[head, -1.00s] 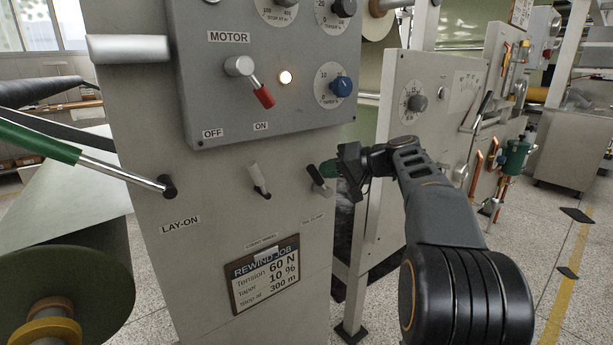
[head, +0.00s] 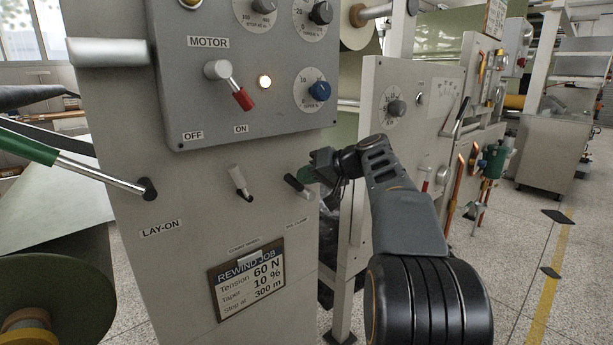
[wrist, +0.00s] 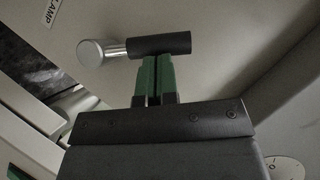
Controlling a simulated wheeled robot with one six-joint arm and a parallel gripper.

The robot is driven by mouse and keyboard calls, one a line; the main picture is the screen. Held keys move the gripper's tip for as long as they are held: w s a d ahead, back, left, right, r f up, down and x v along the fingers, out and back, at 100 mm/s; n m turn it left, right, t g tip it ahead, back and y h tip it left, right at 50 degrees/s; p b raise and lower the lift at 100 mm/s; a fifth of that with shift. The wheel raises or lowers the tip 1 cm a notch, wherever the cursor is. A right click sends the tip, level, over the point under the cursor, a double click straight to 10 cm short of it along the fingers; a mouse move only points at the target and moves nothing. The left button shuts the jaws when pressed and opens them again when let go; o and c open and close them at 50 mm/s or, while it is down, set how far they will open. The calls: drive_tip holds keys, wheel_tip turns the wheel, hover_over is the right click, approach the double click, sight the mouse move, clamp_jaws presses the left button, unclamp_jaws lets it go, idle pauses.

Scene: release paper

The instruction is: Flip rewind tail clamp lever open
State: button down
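The tail clamp lever (head: 298,186) is a short dark handle on the grey machine face, above its small label (head: 297,222). It slants from upper left to lower right in the head view. In the wrist view its black grip (wrist: 165,44) lies across the picture, with a silver knob-like end (wrist: 92,52) at left. My gripper (head: 306,174) is at the lever's right side. Its green fingers (wrist: 154,64) are together, with their tips at the grip and seemingly touching it. The grip does not appear between them.
The motor switch (head: 229,84) and dials sit on a grey box above. A small toggle (head: 240,183) and the green-handled lay-on lever (head: 105,172) are to the left. The job card (head: 250,279) is below. A second panel (head: 405,100) stands right, behind my arm.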

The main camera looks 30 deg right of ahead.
drive_tip(key=w+d+r+p+v, duration=0.1)
drive_tip(key=p+v, duration=0.4)
drive_tip(key=v, duration=0.7)
drive_tip(key=shift+w+d+r+p, duration=0.2)
drive_tip(key=shift+d+r+p, duration=0.15)
drive_tip(key=shift+d+r, duration=0.15)
drive_tip(key=s+a+r+g+h+p, duration=0.2)
drive_tip(key=a+g+p, duration=0.2)
drive_tip(key=a+p, duration=0.85)
drive_tip(key=s+a+f+n+g+h+p, duration=0.1)
drive_tip(key=s+a+h+p, duration=0.5)
drive_tip(key=s+p, duration=0.8)
drive_tip(key=a+n+g, duration=0.1)
drive_tip(key=a+g, duration=0.1)
drive_tip(key=a, duration=0.1)
drive_tip(key=shift+f, duration=0.35)
